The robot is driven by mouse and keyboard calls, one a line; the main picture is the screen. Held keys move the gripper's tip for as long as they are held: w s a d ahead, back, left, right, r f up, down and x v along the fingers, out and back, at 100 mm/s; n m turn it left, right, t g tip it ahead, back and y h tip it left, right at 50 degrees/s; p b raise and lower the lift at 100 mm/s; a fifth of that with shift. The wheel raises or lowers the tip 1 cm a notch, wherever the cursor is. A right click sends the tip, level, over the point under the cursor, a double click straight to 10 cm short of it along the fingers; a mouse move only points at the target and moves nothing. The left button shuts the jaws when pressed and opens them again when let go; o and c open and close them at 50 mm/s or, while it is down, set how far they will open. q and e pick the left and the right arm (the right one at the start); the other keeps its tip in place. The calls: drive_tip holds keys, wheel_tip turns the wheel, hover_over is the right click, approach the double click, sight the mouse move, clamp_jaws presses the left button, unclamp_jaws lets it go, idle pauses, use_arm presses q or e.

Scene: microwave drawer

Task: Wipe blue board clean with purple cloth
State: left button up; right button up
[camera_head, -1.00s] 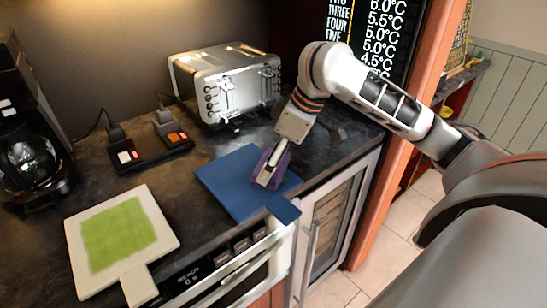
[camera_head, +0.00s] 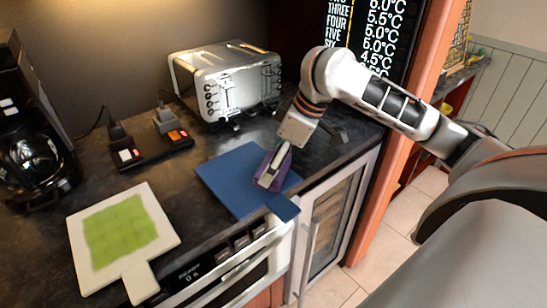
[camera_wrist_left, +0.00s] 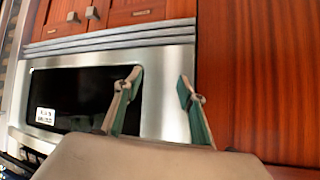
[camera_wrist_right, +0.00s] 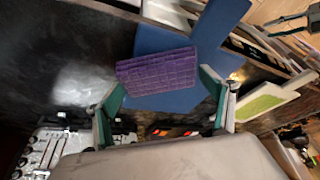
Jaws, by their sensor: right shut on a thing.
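The blue board (camera_head: 232,175) lies flat on the dark counter, its handle at the front right; it also shows in the right wrist view (camera_wrist_right: 160,40). The purple cloth (camera_head: 286,165) is on the right part of the board, near the handle. My right gripper (camera_head: 272,172) comes down from above and is shut on the cloth. In the right wrist view the cloth (camera_wrist_right: 157,72) spans between the fingertips. I see no clear marks on the exposed blue surface. My left gripper (camera_wrist_left: 160,82) is open and empty, facing the oven front; it is outside the head view.
A white board with a green patch (camera_head: 120,228) lies left of the blue board. A silver toaster (camera_head: 232,85), a power strip (camera_head: 150,150) and a coffee maker (camera_head: 35,150) stand behind. The oven front (camera_head: 225,275) lies below the counter edge.

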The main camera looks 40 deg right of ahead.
sight(284, 174)
drive_tip(key=shift+s+d+p, duration=0.1)
drive_tip(key=shift+s+p, duration=0.35)
drive_tip(key=shift+s, duration=0.55)
drive_tip(key=shift+s+f+p, duration=0.1)
drive_tip(key=shift+s+p, duration=0.2)
drive_tip(key=shift+s, duration=0.45)
drive_tip(key=shift+p, duration=0.85)
drive_tip(key=shift+w+r+p, duration=0.3)
drive_tip(key=shift+w+p, duration=0.55)
drive_tip(key=shift+p, duration=0.15)
drive_tip(key=shift+w+p, duration=1.1)
drive_tip(key=shift+p, duration=0.05)
drive_tip(key=shift+w+f, duration=0.15)
drive_tip(key=shift+w, duration=0.15)
drive_tip(key=shift+s+f+p, duration=0.2)
drive_tip(key=shift+s+p, duration=0.3)
drive_tip(key=shift+s, duration=1.9)
drive_tip(key=shift+w+r, duration=0.1)
drive_tip(key=shift+w, duration=0.95)
drive_tip(key=shift+w+a, duration=0.2)
drive_tip(key=shift+w, duration=1.1)
use_arm(q)
wheel_tip(284, 174, up, 10)
drive_tip(key=w, duration=0.1)
